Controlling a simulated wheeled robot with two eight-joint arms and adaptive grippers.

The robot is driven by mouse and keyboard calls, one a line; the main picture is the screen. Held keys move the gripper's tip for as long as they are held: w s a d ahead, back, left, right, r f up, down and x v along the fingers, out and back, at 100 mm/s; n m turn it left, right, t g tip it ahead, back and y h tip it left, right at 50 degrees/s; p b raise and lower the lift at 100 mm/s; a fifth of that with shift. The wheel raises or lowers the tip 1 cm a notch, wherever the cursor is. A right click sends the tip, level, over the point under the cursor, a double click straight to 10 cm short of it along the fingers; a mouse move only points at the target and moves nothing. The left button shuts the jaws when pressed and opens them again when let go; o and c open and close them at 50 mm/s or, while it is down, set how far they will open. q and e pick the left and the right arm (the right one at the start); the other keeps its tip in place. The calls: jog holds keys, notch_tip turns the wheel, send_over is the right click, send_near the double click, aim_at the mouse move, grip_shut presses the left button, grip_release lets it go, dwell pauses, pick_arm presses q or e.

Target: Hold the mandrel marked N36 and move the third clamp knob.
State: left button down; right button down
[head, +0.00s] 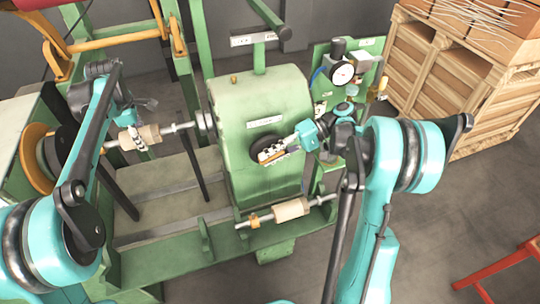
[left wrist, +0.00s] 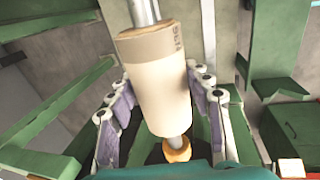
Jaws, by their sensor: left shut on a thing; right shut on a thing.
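The mandrel (head: 151,132) is a pale beige cylinder with a tan end band, on a metal shaft left of the green housing. In the left wrist view the mandrel (left wrist: 158,95) bears a mark on its band that seems to read N36. My left gripper (head: 136,138) is shut on the mandrel; in the left wrist view its fingers (left wrist: 162,85) flank it on both sides. My right gripper (head: 268,153) is shut on a dark round knob (head: 257,143) on the front of the green housing (head: 262,105). The fingers partly hide the knob, and I cannot read its number.
A second beige mandrel (head: 291,210) sits on a lower shaft in front of the housing. A panel with a pressure gauge (head: 342,74) stands behind my right gripper. Wooden crates (head: 462,75) stand at the back right. Red metal legs (head: 505,270) show at lower right; open floor lies between.

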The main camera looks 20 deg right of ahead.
jog(key=c, duration=1.5)
grip_release()
jog(key=shift+r, duration=0.1)
pick_arm(q)
jog(key=shift+d+r, duration=0.1)
jog(key=shift+d, duration=0.1)
pick_arm(e)
jog(key=o, duration=0.8)
notch_tip(320, 180, up, 9)
jog(key=shift+d+r, duration=0.15)
jog(key=shift+r, duration=0.3)
